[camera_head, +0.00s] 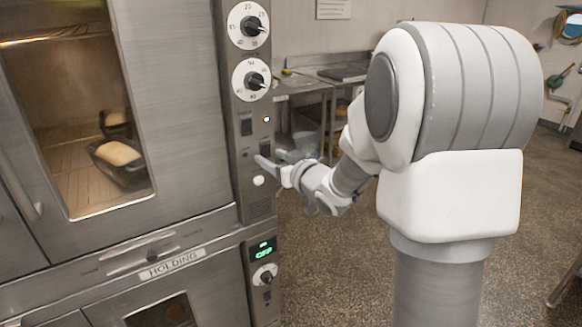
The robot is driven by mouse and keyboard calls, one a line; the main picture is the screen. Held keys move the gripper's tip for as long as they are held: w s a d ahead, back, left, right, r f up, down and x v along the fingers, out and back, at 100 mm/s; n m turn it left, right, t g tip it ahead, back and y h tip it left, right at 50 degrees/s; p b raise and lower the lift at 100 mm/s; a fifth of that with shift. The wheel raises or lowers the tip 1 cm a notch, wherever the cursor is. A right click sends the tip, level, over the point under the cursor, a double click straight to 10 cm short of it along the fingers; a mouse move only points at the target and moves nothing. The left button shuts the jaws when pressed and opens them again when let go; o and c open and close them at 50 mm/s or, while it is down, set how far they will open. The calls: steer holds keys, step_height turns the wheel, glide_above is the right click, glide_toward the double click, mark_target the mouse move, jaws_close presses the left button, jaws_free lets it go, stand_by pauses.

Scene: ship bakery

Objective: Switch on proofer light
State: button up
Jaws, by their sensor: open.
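The proofer (175,100) is a steel cabinet at the left, with a glass door and a narrow control panel down its right side. I cannot tell which control is for the light. My gripper (274,158) is open and empty, with its fingers pointing at the panel, between the dark switches and the white button. I cannot tell whether a fingertip touches the panel.
Below is a holding section with a "HOLDING" label (173,264), a green display (263,250) and a small dial (265,275). Loaf tins (122,160) sit behind the upper glass. A steel table (310,85) stands behind my arm. The floor at right is mostly clear.

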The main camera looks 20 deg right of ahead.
steer(key=v, duration=1.6)
steer(key=shift+s+b, duration=0.3)
steer(key=shift+d, duration=0.2)
